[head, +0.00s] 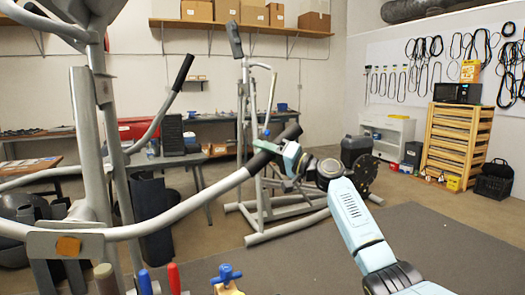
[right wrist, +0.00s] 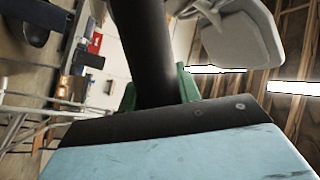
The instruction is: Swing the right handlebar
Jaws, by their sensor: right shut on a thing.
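The right handlebar (head: 200,200) of the elliptical is a grey curved tube with a black grip, running from the left of the head view up towards the middle. My right gripper (head: 283,153) is at this black grip, near its outer end. In the right wrist view the black grip (right wrist: 145,45) passes between the green fingers (right wrist: 158,92), which are closed around it. The other handlebar (head: 170,100), also black-tipped, rises further back. The elliptical's upright frame (head: 88,150) stands at the left. My left gripper is not in view.
A second exercise machine (head: 245,120) stands behind the right handlebar. Hand tools (head: 175,278) show at the bottom edge. The dark floor mat (head: 430,240) at right looks clear.

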